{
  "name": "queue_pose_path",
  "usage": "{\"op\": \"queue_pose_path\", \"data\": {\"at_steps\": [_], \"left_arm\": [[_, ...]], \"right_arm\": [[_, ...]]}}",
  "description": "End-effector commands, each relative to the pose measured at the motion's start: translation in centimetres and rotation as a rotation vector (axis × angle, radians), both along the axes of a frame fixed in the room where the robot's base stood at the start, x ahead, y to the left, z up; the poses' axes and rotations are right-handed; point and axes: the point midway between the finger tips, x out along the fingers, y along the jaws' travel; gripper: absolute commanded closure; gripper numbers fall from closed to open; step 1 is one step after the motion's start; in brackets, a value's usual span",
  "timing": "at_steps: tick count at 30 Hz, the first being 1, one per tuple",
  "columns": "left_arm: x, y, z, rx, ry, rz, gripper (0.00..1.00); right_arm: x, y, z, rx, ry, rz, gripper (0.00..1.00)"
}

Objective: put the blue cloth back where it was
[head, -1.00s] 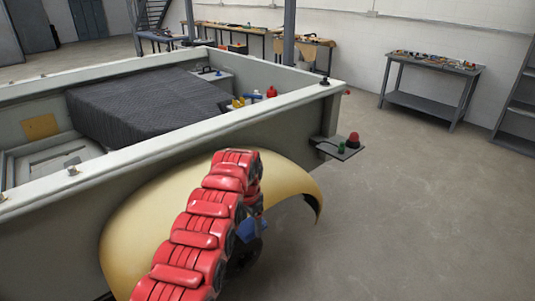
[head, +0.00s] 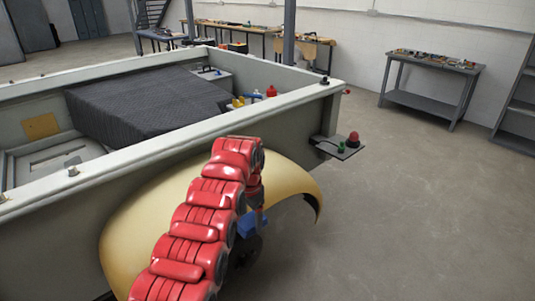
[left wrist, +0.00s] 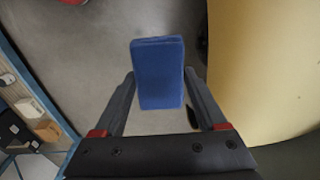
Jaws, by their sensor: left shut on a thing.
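The blue cloth (left wrist: 158,66) shows in the left wrist view as a flat, folded rectangle. My left gripper (left wrist: 159,85) is shut on it, with one finger on each side. In the head view a part of the blue cloth (head: 253,225) hangs beside the cream fender, partly hidden by my red left arm. It is in the air, apart from the floor. My right gripper is in neither view.
A truck-bed shell with a cream fender (head: 135,225) stands close on the left. Inside lies a dark grey ribbed block (head: 140,100). A small shelf (head: 338,148) with red and green knobs juts from its corner. A grey workbench (head: 430,85) stands farther right; open floor lies between.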

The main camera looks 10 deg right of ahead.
Motion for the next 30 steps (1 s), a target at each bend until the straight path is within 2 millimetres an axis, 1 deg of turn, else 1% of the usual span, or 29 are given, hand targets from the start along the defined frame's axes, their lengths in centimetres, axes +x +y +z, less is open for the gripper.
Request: {"op": "queue_pose_path", "data": {"at_steps": [4,6,10,17,20,23,30], "left_arm": [[-0.1,-0.1,0.4,-0.005,0.002,0.000,0.71],[-0.3,0.0,1.1,-0.005,0.009,0.004,0.71],[-0.8,-0.1,1.6,-0.001,0.024,0.004,0.71],[-1.1,-0.3,2.6,0.005,0.033,0.006,0.71],[-1.4,-0.1,4.0,0.007,0.043,0.011,0.71],[-1.7,-0.2,3.9,0.010,0.052,0.011,0.71],[-2.0,-0.1,4.5,0.012,0.062,0.013,0.71]], "right_arm": [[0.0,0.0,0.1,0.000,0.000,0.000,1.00],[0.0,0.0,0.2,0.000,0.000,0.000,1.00],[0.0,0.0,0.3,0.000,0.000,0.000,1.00],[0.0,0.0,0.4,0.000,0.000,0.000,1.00],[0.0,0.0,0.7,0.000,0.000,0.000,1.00],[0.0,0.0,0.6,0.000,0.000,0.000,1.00],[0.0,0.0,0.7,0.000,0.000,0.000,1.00]]}}
